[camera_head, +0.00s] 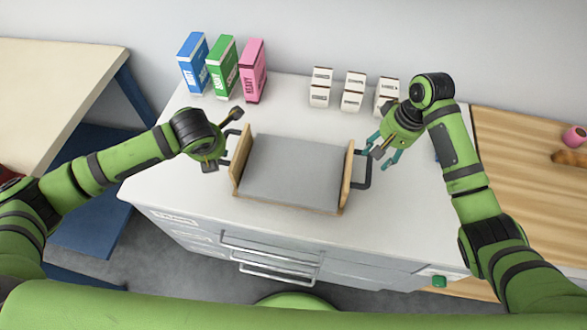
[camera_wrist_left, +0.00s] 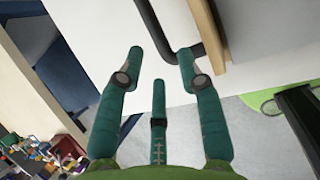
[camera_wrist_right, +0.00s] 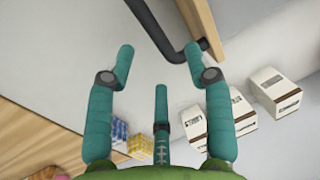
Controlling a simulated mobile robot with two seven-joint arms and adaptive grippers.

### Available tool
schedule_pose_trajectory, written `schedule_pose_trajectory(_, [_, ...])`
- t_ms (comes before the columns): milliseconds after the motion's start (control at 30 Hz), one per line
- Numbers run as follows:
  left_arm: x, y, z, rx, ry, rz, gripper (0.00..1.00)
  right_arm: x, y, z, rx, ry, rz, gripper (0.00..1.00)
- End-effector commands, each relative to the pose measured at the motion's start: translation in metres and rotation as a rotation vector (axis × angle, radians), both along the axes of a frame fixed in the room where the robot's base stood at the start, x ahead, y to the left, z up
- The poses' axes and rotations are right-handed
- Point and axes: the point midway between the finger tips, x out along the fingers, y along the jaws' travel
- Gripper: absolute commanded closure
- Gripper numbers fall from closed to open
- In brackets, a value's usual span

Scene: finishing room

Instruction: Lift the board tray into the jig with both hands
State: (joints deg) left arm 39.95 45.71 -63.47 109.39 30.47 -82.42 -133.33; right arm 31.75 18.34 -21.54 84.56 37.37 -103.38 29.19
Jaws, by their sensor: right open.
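The board tray (camera_head: 293,170) has a grey floor, two upright wooden ends and a dark handle on each side. It rests on the white cabinet top. My left gripper (camera_wrist_left: 160,52) is open at the left handle (camera_wrist_left: 165,42); the handle's bar shows between and beyond the fingertips. In the head view my wrist mostly hides those fingers. My right gripper (camera_head: 384,150) is open beside the right handle (camera_head: 363,170). In the right wrist view the right handle (camera_wrist_right: 160,35) reaches between the spread fingertips, and neither finger is closed on it. I cannot make out a jig.
Blue (camera_head: 194,63), green (camera_head: 222,66) and pink (camera_head: 253,70) boxes stand at the back left of the cabinet top (camera_head: 300,112). Several small white boxes (camera_head: 352,91) stand behind the tray. A wooden table (camera_head: 520,160) adjoins on the right, a beige-topped bench (camera_head: 60,85) stands left.

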Motion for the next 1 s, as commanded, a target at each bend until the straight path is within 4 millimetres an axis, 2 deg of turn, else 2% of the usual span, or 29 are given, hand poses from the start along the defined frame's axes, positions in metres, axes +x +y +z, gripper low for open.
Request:
schedule_pose_trajectory(100, [0.006, 0.002, -0.019, 0.0, 0.005, 0.003, 0.63, -0.001, 0.004, -0.019, 0.0, 0.004, 0.001, 0.47])
schedule_pose_trajectory(333, [0.019, 0.006, -0.044, -0.001, 0.003, 0.002, 0.63, 0.0, 0.009, -0.047, 0.0, 0.003, 0.001, 0.47])
schedule_pose_trajectory(500, [0.022, 0.008, -0.051, 0.0, 0.002, 0.0, 0.63, 0.001, 0.01, -0.055, 0.0, 0.001, 0.002, 0.47])
schedule_pose_trajectory(733, [0.022, 0.008, -0.051, 0.0, 0.001, 0.0, 0.63, 0.001, 0.011, -0.056, 0.0, 0.0, 0.002, 0.47])
schedule_pose_trajectory(767, [0.022, 0.008, -0.051, 0.0, 0.001, 0.0, 0.67, 0.001, 0.011, -0.056, 0.0, 0.0, 0.002, 0.51])
schedule_pose_trajectory(800, [0.022, 0.008, -0.051, 0.0, 0.001, 0.0, 0.83, 0.001, 0.011, -0.056, 0.0, 0.0, 0.002, 0.67])
schedule_pose_trajectory(833, [0.022, 0.008, -0.051, 0.0, 0.001, 0.0, 0.95, 0.001, 0.011, -0.055, 0.0, 0.0, 0.002, 0.79])
schedule_pose_trajectory(867, [0.022, 0.008, -0.051, 0.0, 0.001, 0.0, 1.0, 0.001, 0.011, -0.055, 0.0, 0.0, 0.002, 0.91])
schedule_pose_trajectory(900, [0.022, 0.007, -0.051, 0.0, 0.001, 0.0, 1.0, 0.001, 0.011, -0.055, 0.0, 0.0, 0.002, 1.0])
schedule_pose_trajectory(1000, [0.022, 0.007, -0.051, 0.0, 0.001, -0.001, 1.0, 0.001, 0.011, -0.055, 0.0, 0.0, 0.002, 1.0])
